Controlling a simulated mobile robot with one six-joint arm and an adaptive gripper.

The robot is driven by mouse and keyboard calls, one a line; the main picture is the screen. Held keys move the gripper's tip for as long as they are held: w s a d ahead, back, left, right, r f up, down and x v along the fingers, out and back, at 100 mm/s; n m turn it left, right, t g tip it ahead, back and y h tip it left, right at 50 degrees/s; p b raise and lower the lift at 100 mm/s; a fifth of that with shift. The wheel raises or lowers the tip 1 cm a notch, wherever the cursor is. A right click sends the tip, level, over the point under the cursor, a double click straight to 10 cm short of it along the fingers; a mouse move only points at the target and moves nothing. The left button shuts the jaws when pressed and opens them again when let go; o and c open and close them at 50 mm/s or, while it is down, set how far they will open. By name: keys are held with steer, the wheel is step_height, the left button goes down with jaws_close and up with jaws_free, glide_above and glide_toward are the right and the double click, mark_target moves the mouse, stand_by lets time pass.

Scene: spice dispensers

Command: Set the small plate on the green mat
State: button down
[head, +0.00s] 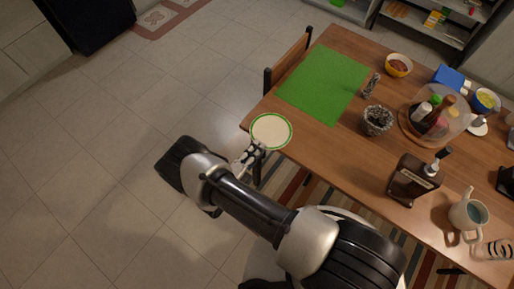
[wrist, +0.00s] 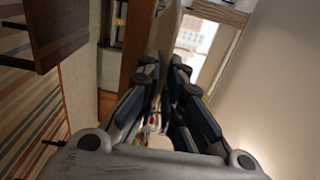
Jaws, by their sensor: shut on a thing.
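The small plate (head: 271,131) is cream with a green rim. In the head view it is over the table's near left corner, and how high it is above the top is hard to tell. My gripper (head: 260,147) is shut on the plate's near edge. In the wrist view the plate (wrist: 170,35) shows nearly edge-on between the fingers of my gripper (wrist: 164,75). The green mat (head: 323,84) lies flat and bare on the table, beyond the plate and to its right.
The wooden table (head: 340,147) also holds a dark patterned bowl (head: 377,120), a small shaker (head: 371,85), a yellow bowl (head: 398,65), a round tray of bottles (head: 410,125), a dark dispenser (head: 413,180) and a pitcher (head: 467,214). A chair (head: 290,60) stands at the table's left edge.

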steer(key=shift+f, duration=0.2)
steer(key=c, duration=1.7)
jaws_free()
steer(key=shift+r, duration=0.1)
steer(key=shift+r, duration=0.1)
steer(key=p+v, duration=0.1)
steer(key=v, duration=1.1)
steer(key=shift+r, duration=0.1)
